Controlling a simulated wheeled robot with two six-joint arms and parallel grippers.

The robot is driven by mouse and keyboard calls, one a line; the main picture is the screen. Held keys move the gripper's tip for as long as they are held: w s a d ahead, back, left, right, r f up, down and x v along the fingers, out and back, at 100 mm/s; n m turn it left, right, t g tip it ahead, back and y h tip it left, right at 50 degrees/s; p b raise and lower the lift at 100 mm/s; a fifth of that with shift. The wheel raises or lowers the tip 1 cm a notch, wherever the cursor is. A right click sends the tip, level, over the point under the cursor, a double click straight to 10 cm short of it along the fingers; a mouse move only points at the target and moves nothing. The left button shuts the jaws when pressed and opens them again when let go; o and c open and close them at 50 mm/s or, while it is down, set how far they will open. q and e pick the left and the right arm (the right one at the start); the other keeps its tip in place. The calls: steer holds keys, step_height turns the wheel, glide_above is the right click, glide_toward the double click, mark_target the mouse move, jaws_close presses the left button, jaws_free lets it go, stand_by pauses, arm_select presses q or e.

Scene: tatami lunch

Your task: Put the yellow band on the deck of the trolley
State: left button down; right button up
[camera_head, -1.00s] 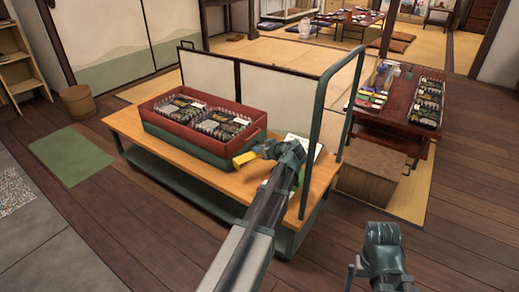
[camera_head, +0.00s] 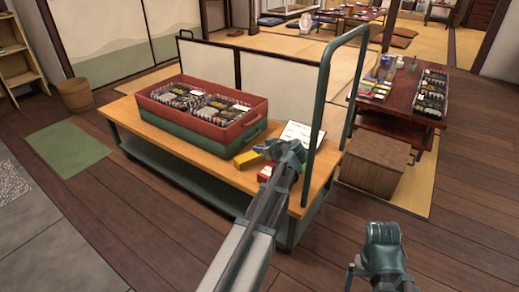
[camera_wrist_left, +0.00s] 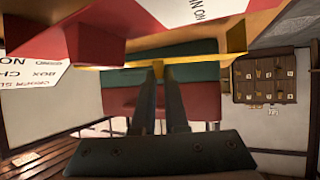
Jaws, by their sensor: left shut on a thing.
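The yellow band (camera_head: 247,157) shows over the trolley's wooden deck (camera_head: 183,152), just right of and in front of the crate's near right corner. In the left wrist view the yellow band (camera_wrist_left: 205,62) runs crosswise at the fingertips. My left gripper (camera_head: 268,150) is shut on it; its two fingers also show in the wrist view (camera_wrist_left: 158,75). I cannot tell whether the band touches the deck. My right gripper (camera_head: 356,272) is low at the right, off the trolley, and its jaws are not clear.
A red crate on a green one (camera_head: 190,133) holds packed dark items on the deck. A small red box (camera_head: 265,174) and a white sheet (camera_head: 296,132) lie near my left gripper. The green handle (camera_head: 322,125) rises at the right end. A brown box (camera_head: 375,165) stands beyond.

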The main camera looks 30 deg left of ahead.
arm_select(q)
steer(key=shift+f+b, duration=0.45)
steer(key=shift+b, duration=0.05)
steer(key=c, duration=0.9)
jaws_free()
steer(key=shift+o, duration=0.2)
steer(key=shift+r, duration=0.15)
